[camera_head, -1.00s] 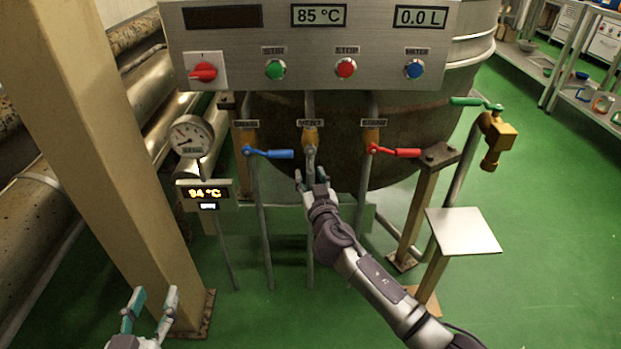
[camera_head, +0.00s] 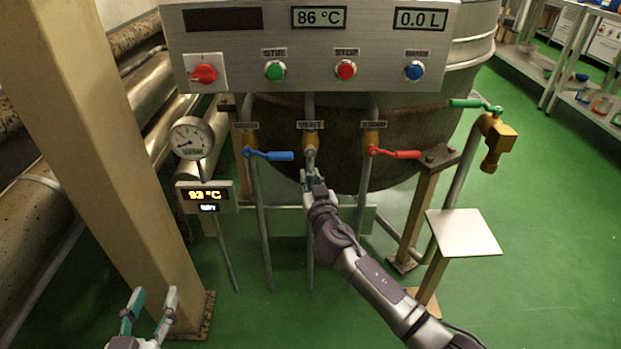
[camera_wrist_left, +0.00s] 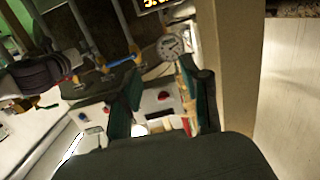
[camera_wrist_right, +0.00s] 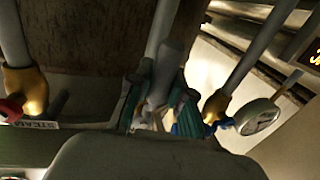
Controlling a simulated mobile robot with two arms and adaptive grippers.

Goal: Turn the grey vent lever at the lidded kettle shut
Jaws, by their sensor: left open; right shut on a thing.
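The grey vent lever (camera_head: 311,158) sits on the middle brass valve (camera_head: 310,139) below the control panel, in front of the large kettle (camera_head: 410,115). It hangs down roughly in line with its pipe. My right gripper (camera_head: 314,178) is shut on the lever's lower part and hides its end. In the right wrist view the grey lever (camera_wrist_right: 168,72) runs down between the teal fingers of the gripper (camera_wrist_right: 160,105). My left gripper (camera_head: 150,305) is open and empty at the lower left, far from the valves; its fingers also show in the left wrist view (camera_wrist_left: 163,105).
A blue lever (camera_head: 275,156) points right on the left valve, close to my right gripper. A red lever (camera_head: 398,153) points right on the right valve. A gauge (camera_head: 191,138) and display (camera_head: 207,196) stand at left. A beige post (camera_head: 100,150) stands near my left gripper.

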